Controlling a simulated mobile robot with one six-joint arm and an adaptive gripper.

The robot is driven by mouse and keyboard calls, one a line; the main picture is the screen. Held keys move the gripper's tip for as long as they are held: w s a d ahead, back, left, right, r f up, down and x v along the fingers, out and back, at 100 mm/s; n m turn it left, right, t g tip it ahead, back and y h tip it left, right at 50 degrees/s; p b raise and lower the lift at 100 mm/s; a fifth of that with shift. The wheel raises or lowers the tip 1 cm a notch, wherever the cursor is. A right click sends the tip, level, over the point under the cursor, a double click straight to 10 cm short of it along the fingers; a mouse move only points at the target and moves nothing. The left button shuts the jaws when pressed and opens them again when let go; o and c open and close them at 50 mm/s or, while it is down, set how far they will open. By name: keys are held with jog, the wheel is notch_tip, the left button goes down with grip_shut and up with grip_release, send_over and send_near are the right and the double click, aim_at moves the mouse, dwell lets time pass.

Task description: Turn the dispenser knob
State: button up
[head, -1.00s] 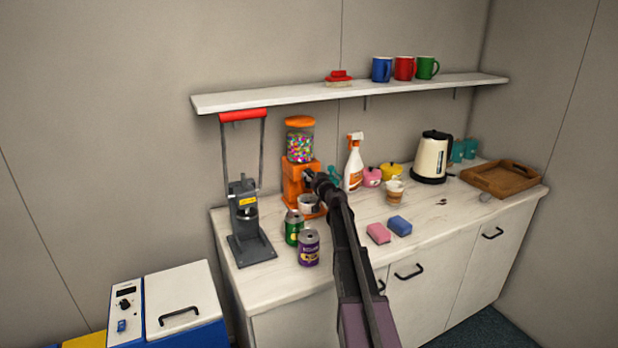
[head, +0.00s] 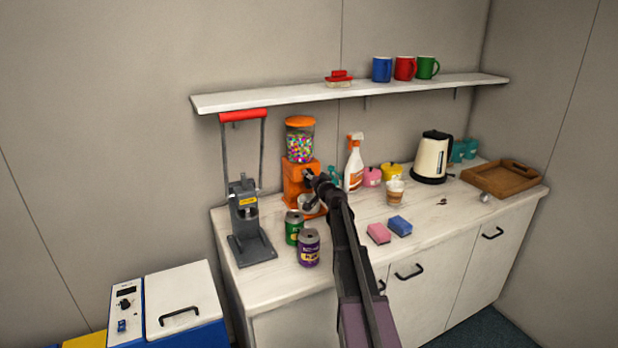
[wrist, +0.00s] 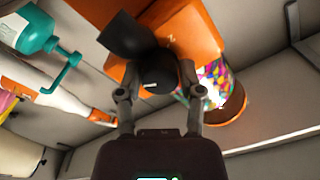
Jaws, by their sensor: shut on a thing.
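The orange candy dispenser (head: 297,183) stands upright on the counter, with a clear globe of coloured candies under an orange lid. It also fills the upper middle of the wrist view (wrist: 190,32). My gripper (head: 309,188) is at the dispenser's front. In the wrist view my gripper (wrist: 157,75) has its two fingers on either side of the dark dispenser knob (wrist: 154,78) and is shut on it. A dark chute-like part (wrist: 125,35) shows beside the knob. In the head view my gripper hides most of the knob.
A green can (head: 293,228) and a purple can (head: 309,248) stand close in front of the dispenser. A grey lever press (head: 249,222) is to its left, a spray bottle (head: 354,165) to its right. A shelf (head: 350,93) runs above. Sponges (head: 400,226) lie right of my arm.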

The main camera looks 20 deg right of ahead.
jog(key=shift+w, duration=0.15)
jog(key=o, duration=1.2)
jog(key=shift+c, duration=0.2)
jog(key=s, duration=1.2)
jog(key=shift+d, duration=0.2)
